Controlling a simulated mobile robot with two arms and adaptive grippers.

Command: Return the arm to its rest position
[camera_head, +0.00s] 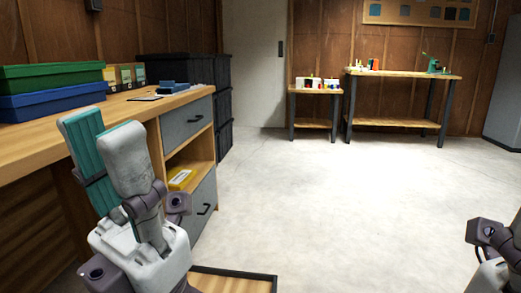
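My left gripper (101,129) is raised in the left foreground, in front of the wooden workbench. Its two pale fingers with teal pads point upward. They stand apart, and the inner pad of the far finger shows. Nothing is seen between them. Part of my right gripper (515,235) shows at the lower right edge. Its fingers are mostly cut off by the frame, so its opening cannot be told.
The workbench (150,108) holds a green box (50,76) and a blue box (50,100). Its grey drawers (187,122) face right. Dark crates (222,105) stand beyond it. Two tables (400,73) stand at the far wall. The middle floor is clear.

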